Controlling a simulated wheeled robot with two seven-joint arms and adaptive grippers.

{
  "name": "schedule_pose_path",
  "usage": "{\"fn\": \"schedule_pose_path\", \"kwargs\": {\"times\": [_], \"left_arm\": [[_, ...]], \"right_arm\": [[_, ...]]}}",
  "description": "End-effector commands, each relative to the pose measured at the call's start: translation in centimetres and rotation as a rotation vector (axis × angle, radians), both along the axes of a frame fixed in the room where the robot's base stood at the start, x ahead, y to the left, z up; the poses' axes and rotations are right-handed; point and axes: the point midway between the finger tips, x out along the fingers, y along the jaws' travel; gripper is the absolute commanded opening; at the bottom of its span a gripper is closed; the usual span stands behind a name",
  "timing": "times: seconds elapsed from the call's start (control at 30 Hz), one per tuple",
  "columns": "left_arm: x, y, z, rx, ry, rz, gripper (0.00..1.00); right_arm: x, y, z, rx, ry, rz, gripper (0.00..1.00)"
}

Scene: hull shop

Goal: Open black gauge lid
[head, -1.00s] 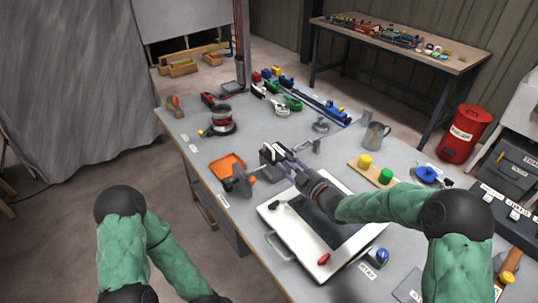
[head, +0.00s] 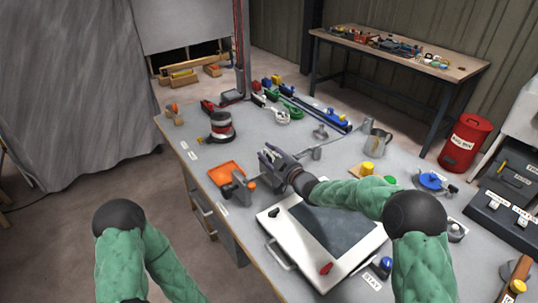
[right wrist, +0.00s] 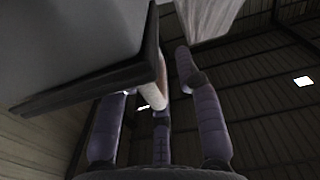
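The thing that could be the gauge lid is unclear. A dark flat panel (head: 338,228) lies in a white frame (head: 290,250) with a handle on its front left side. A black case (head: 508,200) with labels and light latches stands at the right edge; it looks shut. My right gripper (head: 268,160) is over the table just beyond the far left corner of the white frame. In the right wrist view its fingers (right wrist: 160,125) are spread, near a large grey surface with a dark edge and a pale bar. I see no grip on anything. My left gripper is out of view.
An orange tray (head: 224,173) and a grey clamp-like tool (head: 238,188) are left of my right gripper. A red and black sander (head: 221,127) stands beyond. A red bin (head: 465,142) stands beside the table.

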Motion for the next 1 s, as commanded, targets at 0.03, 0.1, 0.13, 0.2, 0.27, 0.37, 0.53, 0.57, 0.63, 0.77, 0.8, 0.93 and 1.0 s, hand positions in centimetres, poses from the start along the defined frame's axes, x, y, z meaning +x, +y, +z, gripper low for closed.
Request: {"fn": "schedule_pose_path", "kwargs": {"times": [0.03, 0.1, 0.13, 0.2, 0.27, 0.37, 0.53, 0.57, 0.63, 0.77, 0.8, 0.93, 1.0], "left_arm": [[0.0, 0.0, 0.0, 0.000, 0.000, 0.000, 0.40], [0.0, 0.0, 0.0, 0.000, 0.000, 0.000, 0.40], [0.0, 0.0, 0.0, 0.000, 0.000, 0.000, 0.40], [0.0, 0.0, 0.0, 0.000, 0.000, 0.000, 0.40], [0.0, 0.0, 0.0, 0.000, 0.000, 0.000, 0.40], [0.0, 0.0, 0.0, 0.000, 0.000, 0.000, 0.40], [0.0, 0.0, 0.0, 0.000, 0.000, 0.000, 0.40], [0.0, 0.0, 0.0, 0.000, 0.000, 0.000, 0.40], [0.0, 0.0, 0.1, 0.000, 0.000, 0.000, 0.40], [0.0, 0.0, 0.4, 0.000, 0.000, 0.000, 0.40], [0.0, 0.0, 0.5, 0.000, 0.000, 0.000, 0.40], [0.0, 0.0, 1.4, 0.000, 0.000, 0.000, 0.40], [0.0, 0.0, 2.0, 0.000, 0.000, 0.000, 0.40]], "right_arm": [[0.0, 0.0, 0.0, 0.000, 0.000, 0.000, 0.34], [0.0, 0.0, 0.0, 0.000, 0.000, 0.000, 0.34], [0.0, 0.0, 0.0, 0.000, 0.000, 0.000, 0.34], [0.0, 0.0, 0.0, 0.000, 0.000, 0.000, 0.20], [0.0, 0.0, 0.0, 0.000, 0.000, 0.000, 0.03], [0.0, 0.0, 0.0, 0.000, -0.001, 0.001, 0.00], [0.0, 0.1, 0.1, 0.000, -0.002, 0.001, 0.00], [0.0, 0.1, 0.1, 0.001, -0.003, 0.003, 0.00], [-0.1, 0.1, 0.2, 0.002, -0.001, 0.003, 0.00], [0.0, 0.1, 0.4, 0.017, 0.008, 0.003, 0.00], [0.0, 0.0, 0.6, 0.025, 0.013, 0.004, 0.00], [0.2, -0.2, 1.2, 0.069, 0.044, 0.004, 0.00], [0.3, -0.3, 1.6, 0.102, 0.069, 0.004, 0.00]]}}
